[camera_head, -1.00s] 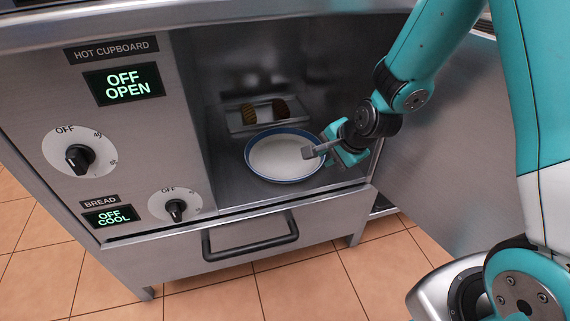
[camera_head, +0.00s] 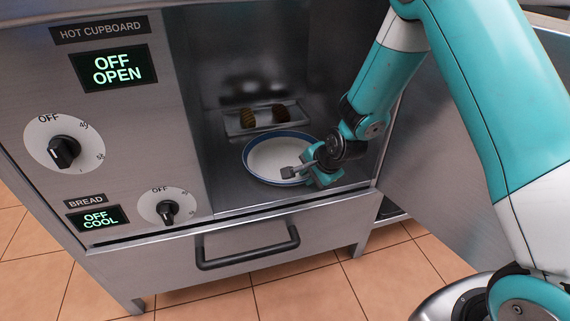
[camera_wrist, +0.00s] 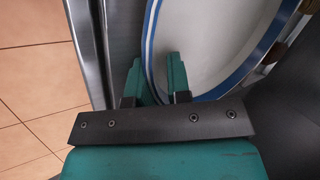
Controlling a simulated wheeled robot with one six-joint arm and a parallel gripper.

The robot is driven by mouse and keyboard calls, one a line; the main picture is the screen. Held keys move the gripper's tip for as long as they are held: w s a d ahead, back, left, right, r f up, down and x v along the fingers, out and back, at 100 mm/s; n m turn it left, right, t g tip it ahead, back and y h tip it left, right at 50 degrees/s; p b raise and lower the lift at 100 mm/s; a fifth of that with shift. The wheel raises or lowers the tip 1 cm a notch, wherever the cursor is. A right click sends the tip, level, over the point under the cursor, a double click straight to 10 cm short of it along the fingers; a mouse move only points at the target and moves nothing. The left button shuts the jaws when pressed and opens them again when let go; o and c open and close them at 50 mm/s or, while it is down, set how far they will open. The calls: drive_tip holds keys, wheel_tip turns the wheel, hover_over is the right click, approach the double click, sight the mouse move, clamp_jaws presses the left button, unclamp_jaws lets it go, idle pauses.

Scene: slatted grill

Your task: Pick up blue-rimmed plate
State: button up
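The white blue-rimmed plate (camera_head: 268,156) lies flat on the floor of the open hot cupboard. My gripper (camera_head: 299,173) is at the plate's front right edge, inside the cupboard opening. In the wrist view, the plate (camera_wrist: 205,45) fills the upper middle, and its blue-striped rim runs down between the two teal fingers of my gripper (camera_wrist: 155,68). The fingers stand apart with a gap around the rim. Whether either finger touches the rim cannot be told. In the head view the gripper hides a small part of the plate's right rim.
A small metal tray (camera_head: 240,124) with two brown pieces of food sits behind the plate. The cupboard's left inner wall and its front sill (camera_head: 285,201) lie close to the plate. A drawer handle (camera_head: 247,254) juts out below.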

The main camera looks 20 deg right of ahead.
drive_tip(key=shift+f, duration=0.2)
idle(0.4)
drive_tip(key=shift+r, duration=0.1)
clamp_jaws()
